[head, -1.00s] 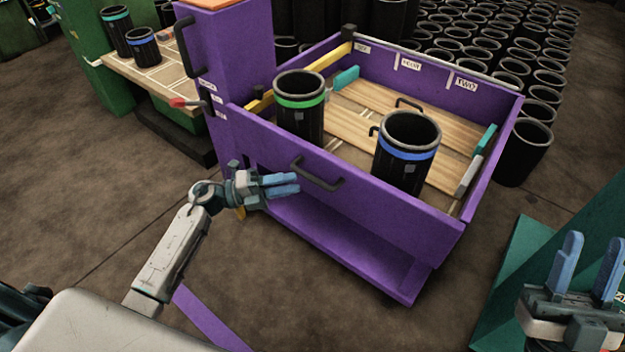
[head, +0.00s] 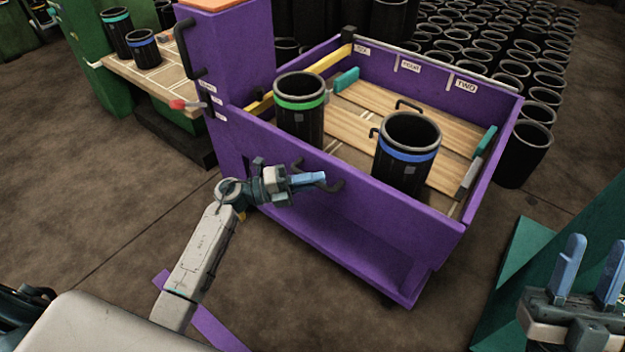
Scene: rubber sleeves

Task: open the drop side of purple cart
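The purple cart (head: 410,220) stands in the middle of the head view, its near drop side upright. A dark handle (head: 335,187) sits on the outside of that side panel. My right gripper (head: 589,275) is open and empty at the lower right, fingers pointing up, away from the cart.
Inside the cart stand a green-banded black sleeve (head: 300,122) and a blue-banded one (head: 405,168), beside wooden boards. A purple post with a red-tipped lever (head: 185,104) is at the cart's left. Many black sleeves (head: 520,75) fill the floor behind.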

